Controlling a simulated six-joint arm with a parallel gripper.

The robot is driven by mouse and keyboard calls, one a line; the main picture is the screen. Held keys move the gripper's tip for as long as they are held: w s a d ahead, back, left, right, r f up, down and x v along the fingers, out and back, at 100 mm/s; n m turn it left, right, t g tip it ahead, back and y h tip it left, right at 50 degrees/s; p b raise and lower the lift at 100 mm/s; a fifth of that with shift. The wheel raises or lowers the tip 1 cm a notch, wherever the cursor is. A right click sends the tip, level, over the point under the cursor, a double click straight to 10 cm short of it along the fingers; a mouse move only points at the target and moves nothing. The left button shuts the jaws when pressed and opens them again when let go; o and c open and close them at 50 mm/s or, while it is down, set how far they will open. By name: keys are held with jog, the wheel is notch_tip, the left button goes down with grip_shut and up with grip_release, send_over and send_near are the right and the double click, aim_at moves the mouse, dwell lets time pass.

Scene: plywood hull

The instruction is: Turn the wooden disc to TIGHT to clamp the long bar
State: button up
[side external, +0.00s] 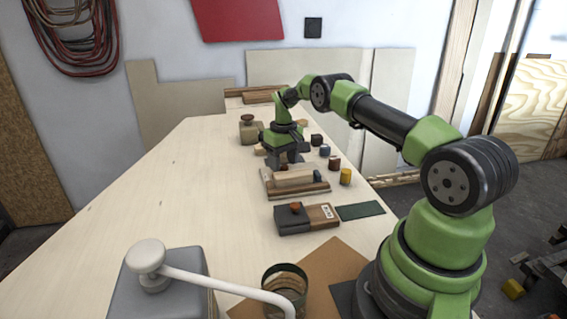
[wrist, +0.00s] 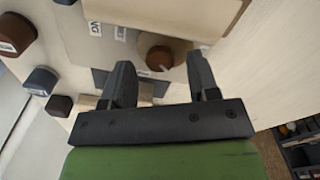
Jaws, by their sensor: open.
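In the wrist view, a round tan wooden disc (wrist: 150,42) with a darker brown middle (wrist: 160,57) lies just beyond and between my fingertips. A small pale mark sits at the brown part's edge, too small to read. My gripper (wrist: 163,72) is open and empty, one finger to each side of the disc's near part; I cannot tell whether they touch it. In the side view my gripper (side external: 284,158) points down over the bench and hides what is under it. A wooden bar-like piece (wrist: 195,14) runs past the disc at the top; I cannot tell whether it is the long bar.
Small dark blocks (wrist: 41,80) stand left of my gripper in the wrist view. In the side view a fixture with a wooden bar (side external: 294,180) and a dark box (side external: 292,219) stand nearer the camera. A yellow block (side external: 346,176) is at right.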

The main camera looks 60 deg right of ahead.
aim_at(284, 166)
notch_tip(284, 166, up, 9)
dwell(0.3)
jog(key=shift+c, duration=1.4)
jog(key=m, duration=0.7)
jog(key=f+m, duration=0.1)
jog(key=m, duration=0.2)
jog(key=shift+f, duration=0.1)
notch_tip(284, 166, down, 9)
jog(key=shift+r, duration=0.1)
